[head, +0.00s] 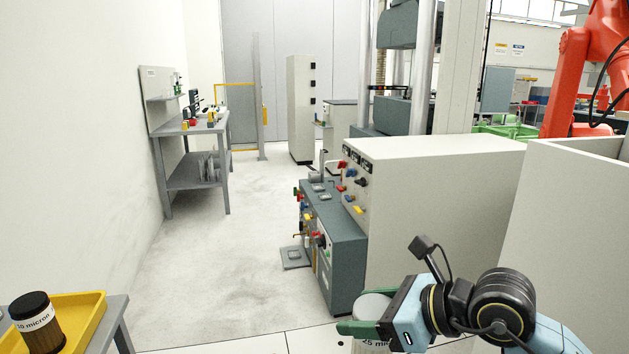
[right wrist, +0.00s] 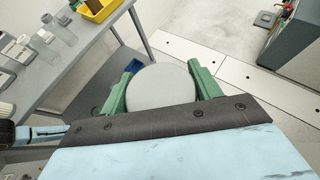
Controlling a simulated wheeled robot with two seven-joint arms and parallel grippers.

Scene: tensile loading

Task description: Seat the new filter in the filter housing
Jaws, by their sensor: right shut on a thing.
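My right gripper (head: 362,328) is at the bottom of the head view, its green fingers shut on a whitish filter (head: 373,308). The filter has a label with "25 mic" readable; the arm and the frame edge hide part of it. In the right wrist view the filter's round pale end (right wrist: 160,88) sits between the two green fingers (right wrist: 162,85). A brown filter (head: 36,322) with a black cap and a "micron" label stands in a yellow tray (head: 88,310) at the lower left. I cannot make out the filter housing for certain.
A grey cabinet (head: 343,262) with coloured knobs and fittings stands ahead, beside a large pale cabinet (head: 440,200). A grey workbench (head: 190,128) stands against the left wall. The floor between is open. The wrist view shows a table (right wrist: 75,75) with clear jars.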

